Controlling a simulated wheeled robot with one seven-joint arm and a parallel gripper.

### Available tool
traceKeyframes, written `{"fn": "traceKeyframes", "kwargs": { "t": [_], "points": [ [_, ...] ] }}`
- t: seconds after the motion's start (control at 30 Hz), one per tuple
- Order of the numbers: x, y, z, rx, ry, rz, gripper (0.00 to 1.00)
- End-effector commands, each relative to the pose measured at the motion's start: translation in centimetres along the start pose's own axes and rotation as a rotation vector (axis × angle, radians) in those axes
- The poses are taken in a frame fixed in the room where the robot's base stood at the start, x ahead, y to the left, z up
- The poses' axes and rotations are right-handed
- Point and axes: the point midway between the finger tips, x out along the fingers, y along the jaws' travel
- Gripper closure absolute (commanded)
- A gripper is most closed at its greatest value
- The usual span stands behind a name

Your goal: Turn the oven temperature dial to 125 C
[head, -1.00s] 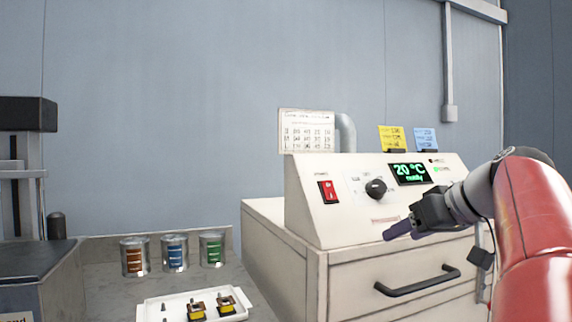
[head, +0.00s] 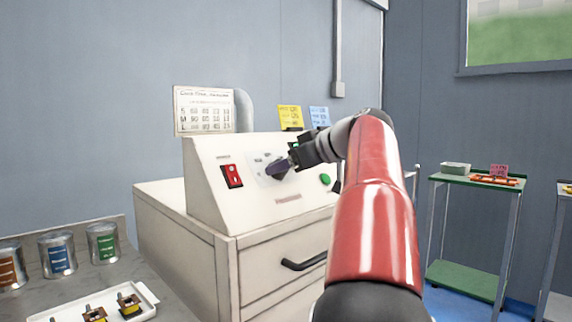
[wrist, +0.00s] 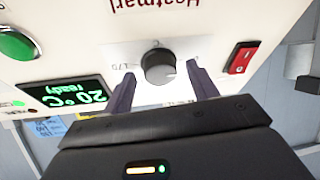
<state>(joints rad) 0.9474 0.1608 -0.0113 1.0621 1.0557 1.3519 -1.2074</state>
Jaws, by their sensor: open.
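The oven's black round temperature dial (wrist: 158,67) is in the upper middle of the wrist view, on a pale plate with a 170 mark at its left. In the head view the dial (head: 272,172) is partly hidden by my gripper (head: 284,165). In the wrist view my gripper (wrist: 163,90) is open, with one dark purple finger on each side of the dial. A gap shows between each finger and the knob. The display (wrist: 66,95) appears upside down in the wrist view and reads 20 °C, ready.
A red switch (head: 232,176) is left of the dial and a green button (head: 325,179) right of it. A drawer handle (head: 303,262) sticks out below. Cans (head: 58,254) and a white tray (head: 148,296) stand at left. A green stand (head: 468,278) is at right.

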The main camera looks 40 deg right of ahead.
Motion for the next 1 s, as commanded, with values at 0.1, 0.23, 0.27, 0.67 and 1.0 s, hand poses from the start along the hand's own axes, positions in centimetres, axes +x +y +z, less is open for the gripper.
{"fn": "traceKeyframes", "kwargs": {
  "t": [0.1, 0.23, 0.27, 0.67, 1.0],
  "points": [
    [0.16, 0.00, -0.01, 0.000, 0.000, 0.000, 0.41],
    [0.14, -0.01, 0.00, 0.000, 0.000, 0.000, 0.41],
    [0.14, -0.01, 0.00, 0.000, 0.000, 0.000, 0.44],
    [0.11, -0.02, 0.00, 0.001, 0.000, 0.001, 0.86],
    [0.12, -0.15, 0.00, 0.090, 0.006, 0.026, 0.86]
  ]
}}
